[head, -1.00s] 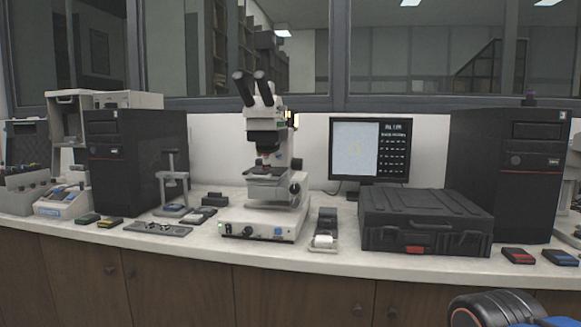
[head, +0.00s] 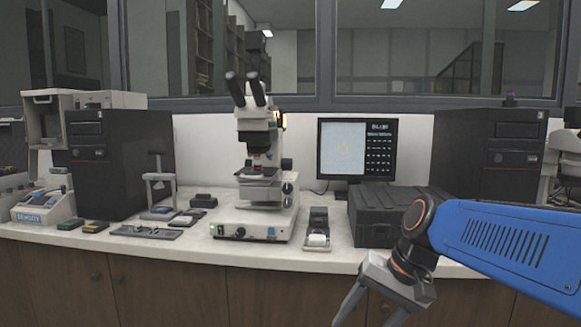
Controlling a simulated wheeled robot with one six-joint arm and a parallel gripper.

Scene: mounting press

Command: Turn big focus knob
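The white microscope (head: 262,150) stands on the counter left of centre, with its two black eyepieces tilted up to the left. Dark round knobs show on its right side: an upper knob (head: 287,164) and lower focus knobs (head: 289,188) low on the stand. They are small here, and I cannot tell for sure which is the big focus knob. My gripper (head: 366,322) is at the lower right, in front of the counter, well apart from the microscope. Its grey fingers are spread and point down, with nothing seen between them. The tips are cut off by the bottom edge.
A small dark device in a pale tray (head: 317,243) lies just right of the microscope. Beyond it are a black case (head: 372,215), partly hidden by my arm, and a monitor (head: 357,150). A flat grey plate (head: 146,231) and small boxes lie to the left.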

